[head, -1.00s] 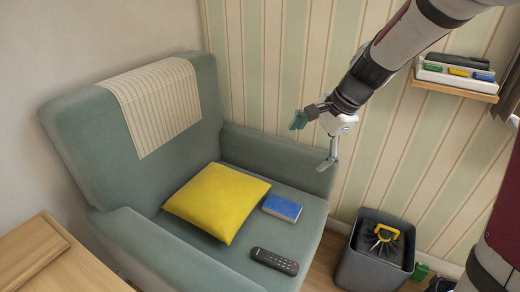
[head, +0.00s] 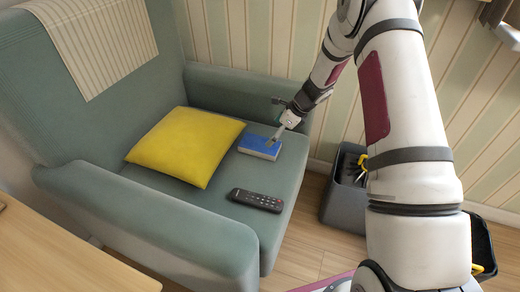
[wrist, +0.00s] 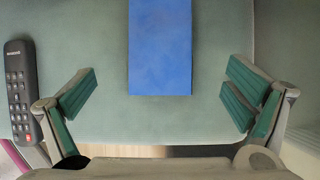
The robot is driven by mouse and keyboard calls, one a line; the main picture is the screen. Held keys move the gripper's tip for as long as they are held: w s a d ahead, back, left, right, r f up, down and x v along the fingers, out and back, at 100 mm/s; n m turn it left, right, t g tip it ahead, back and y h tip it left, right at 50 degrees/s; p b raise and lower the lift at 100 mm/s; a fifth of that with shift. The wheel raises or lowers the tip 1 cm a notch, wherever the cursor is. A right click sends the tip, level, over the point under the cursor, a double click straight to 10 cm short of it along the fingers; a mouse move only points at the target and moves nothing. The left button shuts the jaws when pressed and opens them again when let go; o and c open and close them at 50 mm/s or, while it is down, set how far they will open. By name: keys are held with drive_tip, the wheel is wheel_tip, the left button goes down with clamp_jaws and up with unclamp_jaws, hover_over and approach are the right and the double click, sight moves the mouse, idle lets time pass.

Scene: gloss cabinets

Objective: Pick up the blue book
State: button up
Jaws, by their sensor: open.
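The blue book (head: 260,146) lies flat on the seat of the green armchair, to the right of the yellow cushion. In the wrist view the book (wrist: 160,48) is at the top centre, blue cover up. My gripper (head: 273,141) is over the book's right part in the head view, partly hiding it. In the wrist view my gripper (wrist: 160,97) is open, its green-padded fingers wide apart on either side of the book's near end. Nothing is between the fingers except that near end in line of sight. I cannot tell the exact height above the seat.
The yellow cushion (head: 186,146) lies left of the book. A black remote (head: 255,200) lies nearer on the seat; it also shows at left in the wrist view (wrist: 20,92). The armchair (head: 180,215) has raised arms. A dark bin (head: 342,205) stands right of it.

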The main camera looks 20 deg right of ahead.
sight(261, 144)
drive_tip(key=b+x, duration=0.3)
drive_tip(key=x, duration=0.6)
drive_tip(key=shift+w+a+r, duration=0.15)
drive_tip(key=shift+r, duration=0.1)
drive_tip(key=c, duration=1.4)
